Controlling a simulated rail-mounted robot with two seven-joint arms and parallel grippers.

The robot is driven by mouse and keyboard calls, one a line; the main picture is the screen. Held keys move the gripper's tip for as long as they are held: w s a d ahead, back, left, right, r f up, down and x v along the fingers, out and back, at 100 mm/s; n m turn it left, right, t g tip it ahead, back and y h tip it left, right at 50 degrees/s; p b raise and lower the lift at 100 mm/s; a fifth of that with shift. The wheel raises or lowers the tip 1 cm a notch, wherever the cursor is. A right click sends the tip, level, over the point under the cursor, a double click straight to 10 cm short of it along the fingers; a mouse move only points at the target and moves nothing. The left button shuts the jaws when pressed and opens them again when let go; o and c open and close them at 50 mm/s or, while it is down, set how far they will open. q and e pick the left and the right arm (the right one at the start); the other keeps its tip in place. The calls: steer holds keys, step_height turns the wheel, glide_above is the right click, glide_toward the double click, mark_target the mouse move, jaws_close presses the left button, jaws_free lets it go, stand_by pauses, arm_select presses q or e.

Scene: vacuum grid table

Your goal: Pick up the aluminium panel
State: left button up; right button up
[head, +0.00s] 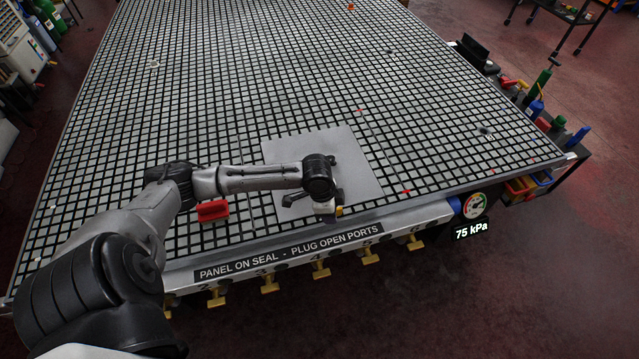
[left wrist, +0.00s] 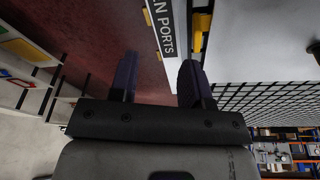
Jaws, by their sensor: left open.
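The aluminium panel (head: 357,178) is a flat grey square lying on the gridded table near its front edge, in the head view. My left wrist and forearm cover part of it. A pale smooth surface that looks like the panel (left wrist: 250,45) fills the upper right of the left wrist view. My left gripper (head: 314,200) is over the panel's front part, near the table's front edge; contact cannot be made out. In the left wrist view its two dark fingers (left wrist: 160,75) are apart with nothing between them. My right gripper is in neither view.
The vacuum grid table (head: 240,70) is mostly clear. A red block (head: 212,210) sits left of the panel. A sign strip (head: 290,253) and several yellow valve handles (head: 320,271) line the front edge. A gauge (head: 475,205) with a 75 kPa readout stands at the front right.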

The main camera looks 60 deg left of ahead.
arm_select(q)
steer(key=w+a+r+n+t+b, duration=0.1)
steer(key=w+a+r+n+b, duration=0.15)
steer(key=a+b, duration=0.65)
steer(key=w+a+r+n+t+b, duration=0.1)
steer(key=w+a+r+n+b, duration=0.15)
steer(key=a, duration=1.15)
steer(key=shift+m+y, duration=0.3)
steer(key=shift+m, duration=0.1)
steer(key=x, duration=0.2)
steer(key=b+x, duration=0.1)
steer(key=x, duration=0.4)
steer(key=shift+w+a+r, duration=0.1)
steer(key=shift+w+r, duration=0.05)
steer(key=shift+w, duration=0.15)
steer(key=shift+w+f+b, duration=0.2)
steer(key=shift+f+b, duration=0.25)
steer(key=shift+f, duration=0.2)
steer(key=shift+b+x, duration=0.55)
steer(key=shift+x, duration=1.4)
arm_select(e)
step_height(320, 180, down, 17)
arm_select(q)
steer(key=shift+c, duration=0.2)
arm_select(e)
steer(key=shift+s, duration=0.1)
